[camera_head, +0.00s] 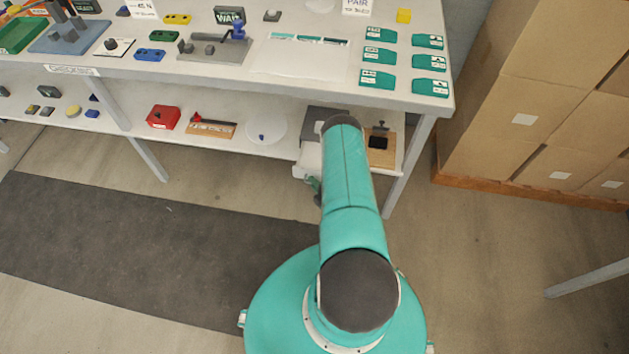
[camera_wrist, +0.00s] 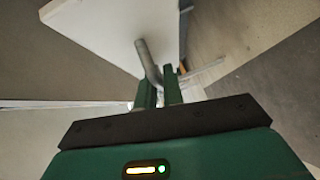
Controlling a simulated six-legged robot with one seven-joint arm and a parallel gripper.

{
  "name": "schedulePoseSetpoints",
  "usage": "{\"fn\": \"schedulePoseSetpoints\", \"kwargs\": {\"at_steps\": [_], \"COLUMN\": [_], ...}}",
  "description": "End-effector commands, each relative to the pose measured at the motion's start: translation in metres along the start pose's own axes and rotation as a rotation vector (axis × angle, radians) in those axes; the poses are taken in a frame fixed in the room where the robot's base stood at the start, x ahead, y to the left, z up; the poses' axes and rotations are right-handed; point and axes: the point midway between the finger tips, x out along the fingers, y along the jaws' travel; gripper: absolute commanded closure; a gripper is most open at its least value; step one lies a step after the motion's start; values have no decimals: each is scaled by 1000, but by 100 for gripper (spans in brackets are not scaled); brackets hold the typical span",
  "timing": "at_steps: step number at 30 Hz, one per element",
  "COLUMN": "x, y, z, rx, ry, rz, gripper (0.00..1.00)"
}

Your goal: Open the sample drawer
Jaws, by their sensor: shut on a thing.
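The sample drawer sits in a grey housing (camera_head: 318,120) on the lower shelf; its pale front (camera_head: 309,157) shows left of my arm. My arm hides most of it, so I cannot tell how far it is out. In the wrist view the drawer's pale panel (camera_wrist: 105,28) fills the top, with a bent grey handle (camera_wrist: 144,55) reaching down from it. My gripper (camera_wrist: 159,80) has its two green fingers shut on the handle. In the head view only a small green part of my gripper (camera_head: 315,185) shows below the drawer front.
The bench top (camera_head: 385,97) carries teal cards and other parts above the drawer. A bench leg (camera_head: 408,170) stands to the right of my arm. Cardboard boxes (camera_head: 540,95) are stacked on a pallet further right. The floor mat (camera_head: 140,250) on the left is clear.

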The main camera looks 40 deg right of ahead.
Motion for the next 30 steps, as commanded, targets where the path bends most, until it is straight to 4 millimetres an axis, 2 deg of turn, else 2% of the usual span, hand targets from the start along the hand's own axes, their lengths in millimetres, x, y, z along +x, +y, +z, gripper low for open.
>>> {"fn": "schedulePoseSetpoints", "kwargs": {"at_steps": [11, 12, 13, 22, 26, 30], "x": [0, 0, 0, -2, -11, -35], "y": [0, 0, 0, 0, -1, -1], "z": [1, 1, 1, 0, 0, -1], "rx": [-1, -1, -1, -1, 0, 1], "ry": [-1, -1, -1, -1, -1, -2], "rz": [-1, -1, -1, -1, -2, -4], "gripper": [100, 87, 82, 82, 82, 82]}}
